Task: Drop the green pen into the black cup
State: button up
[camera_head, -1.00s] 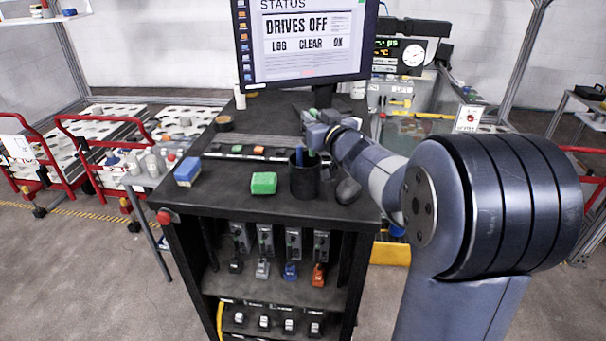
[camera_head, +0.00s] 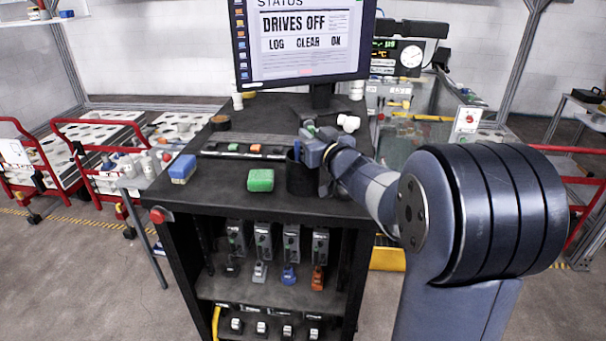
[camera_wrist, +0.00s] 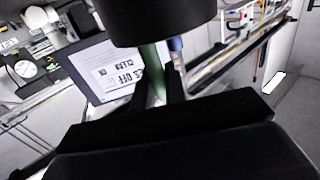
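The black cup (camera_head: 301,182) stands upright near the front edge of the dark cart top, and its dark wall also shows at the top of the wrist view (camera_wrist: 160,20). My gripper (camera_head: 312,152) is low at the cup's mouth. In the wrist view its fingers (camera_wrist: 159,88) are on either side of the green pen (camera_wrist: 154,58) and look shut on it. The pen runs behind the cup's rim, apparently into the cup; its far end is hidden. A blue pen (camera_wrist: 176,44) is beside it at the cup.
A green block (camera_head: 260,180) lies left of the cup, and a blue block (camera_head: 182,168) lies farther left. Behind them is a strip with small coloured parts (camera_head: 245,149). A monitor (camera_head: 300,45) stands at the back. The cart top between the blocks is clear.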

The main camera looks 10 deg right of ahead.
jog(key=o, duration=0.5)
jog(key=shift+o, duration=0.2)
jog(key=shift+s, duration=0.1)
jog(key=b, duration=0.2)
send_near(311, 126)
jog(key=shift+s+f, duration=0.25)
jog(key=shift+f, duration=0.25)
jog(key=shift+s+f, duration=0.25)
jog(key=shift+f, duration=0.25)
jog(key=p+x, duration=0.1)
jog(key=x, duration=0.2)
jog(key=p+x, duration=0.1)
jog(key=x, duration=0.3)
jog(key=r+p+x, duration=0.1)
jog(key=x, duration=0.3)
jog(key=shift+r, duration=0.1)
jog(key=shift+s+d+r+p, duration=0.1)
jog(key=shift+r+p, duration=0.85)
